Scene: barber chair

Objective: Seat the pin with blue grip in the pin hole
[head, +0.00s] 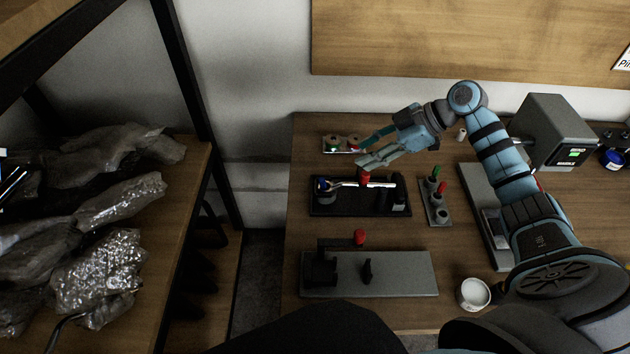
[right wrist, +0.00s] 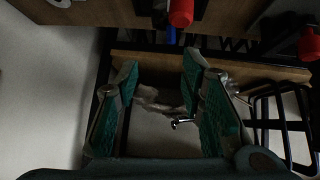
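The right wrist view shows blue (right wrist: 171,35) just past a red knob (right wrist: 181,12). My right gripper (head: 362,158) is above the table behind the tray, its fingers pointing left. Its fingers (right wrist: 160,95) are spread with nothing between them. A small grey rack (head: 436,205) right of the tray holds pins with green and red grips and shows an open socket (head: 442,215). I cannot tell which opening is the pin hole. My left gripper is not in view.
A grey plate (head: 410,275) with black brackets and a red knob (head: 359,237) lies in front of the tray. A white mug (head: 473,293) stands at the front right. A grey box (head: 552,132) stands at the back right. A shelf with plastic bags (head: 105,270) is at left.

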